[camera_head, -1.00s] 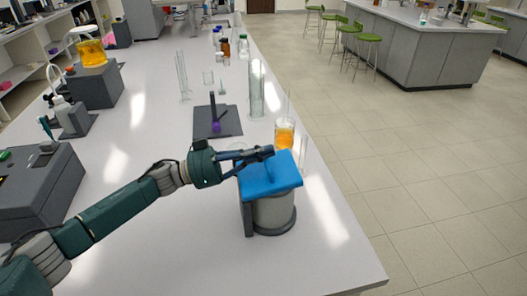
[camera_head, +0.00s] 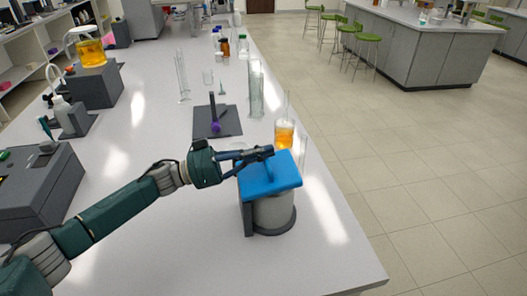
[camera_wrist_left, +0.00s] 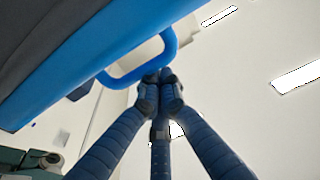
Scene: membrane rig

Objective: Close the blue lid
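The blue lid (camera_head: 270,175) lies over the top of a grey cylindrical rig (camera_head: 273,212) near the right edge of the bench. It looks nearly level; whether it is fully seated cannot be told. My left gripper (camera_head: 268,153) is at the lid's top, by its loop handle. In the left wrist view the blue lid (camera_wrist_left: 75,50) fills the upper left, with its loop handle (camera_wrist_left: 172,48) sticking out. The fingers of my left gripper (camera_wrist_left: 160,78) meet at their tips, against or very close to the handle's outer bar. My right gripper is not in view.
A beaker of orange liquid (camera_head: 284,135) stands just behind the rig. A tall glass cylinder (camera_head: 256,92) and a dark plate (camera_head: 228,120) with a purple item are farther back. Dark equipment (camera_head: 40,185) stands at the left. The front bench is clear.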

